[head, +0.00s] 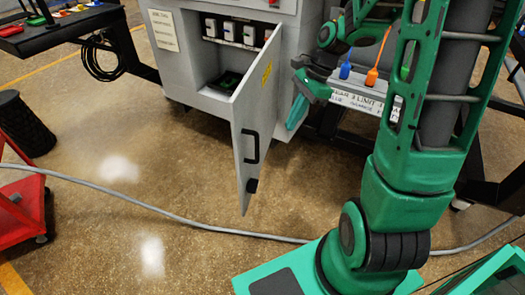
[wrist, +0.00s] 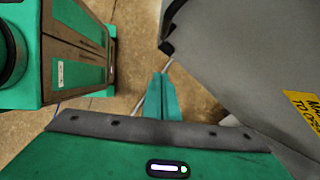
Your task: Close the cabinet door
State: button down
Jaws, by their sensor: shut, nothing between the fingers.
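The grey cabinet door (head: 252,110) stands wide open, swung out toward me from the cabinet (head: 205,100). A black handle (head: 250,147) and a yellow label (head: 266,75) show on it. My gripper (head: 296,113) is just right of the door in the head view, pointing downward, with its teal fingers together and empty. In the wrist view the fingertips (wrist: 160,78) are close together, left of a large grey panel (wrist: 235,55) with a yellow label, apparently the door. I cannot tell whether they touch it.
Inside the cabinet are several white-and-dark units (head: 230,30) and a dark item (head: 229,82). A grey cable (head: 150,207) crosses the floor. A red cart (head: 22,205) and a black bin (head: 22,125) stand at left. Open floor lies left of the door.

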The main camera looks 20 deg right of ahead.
jog(key=a+f, duration=0.8)
jog(key=f, duration=0.1)
jog(key=shift+w+f, duration=0.15)
jog(key=shift+w, duration=0.15)
